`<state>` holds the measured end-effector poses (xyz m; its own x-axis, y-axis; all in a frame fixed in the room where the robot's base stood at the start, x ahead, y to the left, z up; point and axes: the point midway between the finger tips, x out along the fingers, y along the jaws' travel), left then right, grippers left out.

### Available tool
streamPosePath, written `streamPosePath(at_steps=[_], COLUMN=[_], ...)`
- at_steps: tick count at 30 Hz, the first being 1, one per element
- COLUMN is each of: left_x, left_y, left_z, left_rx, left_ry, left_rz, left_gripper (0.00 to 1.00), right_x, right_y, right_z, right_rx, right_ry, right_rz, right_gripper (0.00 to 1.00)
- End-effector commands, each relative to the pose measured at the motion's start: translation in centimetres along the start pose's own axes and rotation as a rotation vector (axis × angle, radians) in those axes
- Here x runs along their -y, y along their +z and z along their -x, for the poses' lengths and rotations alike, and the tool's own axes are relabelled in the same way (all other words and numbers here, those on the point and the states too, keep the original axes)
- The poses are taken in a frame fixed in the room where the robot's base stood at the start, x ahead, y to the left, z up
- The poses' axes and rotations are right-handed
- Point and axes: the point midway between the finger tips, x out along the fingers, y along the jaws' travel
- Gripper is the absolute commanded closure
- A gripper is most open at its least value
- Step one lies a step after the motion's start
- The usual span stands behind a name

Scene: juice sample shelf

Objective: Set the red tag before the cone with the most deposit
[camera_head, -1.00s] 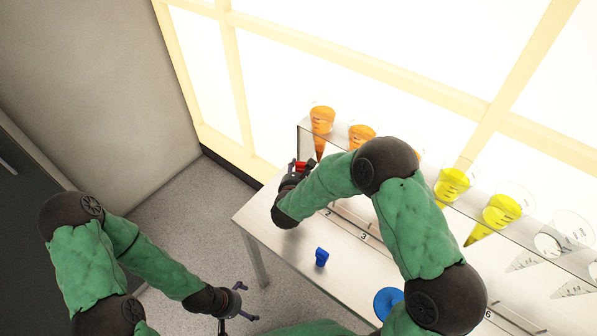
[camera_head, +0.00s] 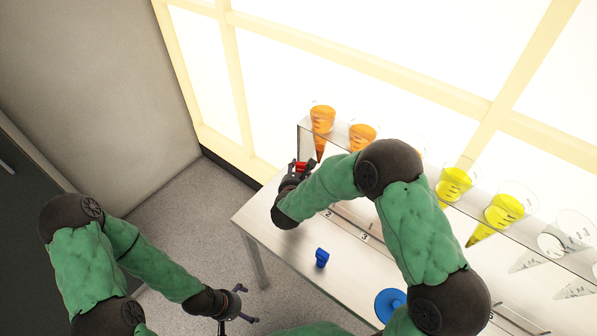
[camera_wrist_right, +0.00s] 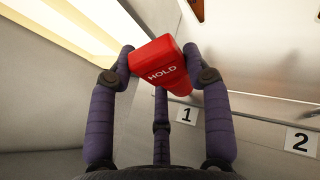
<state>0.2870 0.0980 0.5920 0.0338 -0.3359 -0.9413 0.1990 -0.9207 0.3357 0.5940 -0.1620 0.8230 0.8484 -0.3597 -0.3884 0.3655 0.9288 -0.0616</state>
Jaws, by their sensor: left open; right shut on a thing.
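My right gripper (camera_wrist_right: 160,75) is shut on the red tag (camera_wrist_right: 158,62), which reads HOLD. In the head view the red tag (camera_head: 301,166) shows at the fingers, at the left end of the shelf, below the leftmost orange cone (camera_head: 322,119). In the wrist view the tag is tilted, beside the number 1 label (camera_wrist_right: 187,115). A second orange cone (camera_head: 362,135), two yellow cones (camera_head: 454,184) (camera_head: 501,212) and clear cones (camera_head: 563,238) hang in the rack. My arm hides part of the row. My left gripper (camera_head: 247,304) is open and empty, left of the table.
A blue tag (camera_head: 322,257) stands on the white table (camera_head: 283,240). A round blue object (camera_head: 389,303) lies partly behind my right arm. The number 2 label (camera_wrist_right: 301,142) is on the rail. A bright window stands behind the rack.

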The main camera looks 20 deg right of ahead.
Motion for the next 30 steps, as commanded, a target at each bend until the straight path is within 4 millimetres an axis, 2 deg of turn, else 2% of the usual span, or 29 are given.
streamPosePath(at_steps=[30], left_x=[0.7], left_y=[-0.1], left_z=[-1.9], left_rx=[0.0], left_ry=[0.0], left_rz=[0.0], left_gripper=[0.0], right_x=[-0.1], right_y=[-1.7], right_z=[-0.7], right_rx=[0.0], right_ry=[0.0], right_rz=[0.0], right_gripper=[0.78])
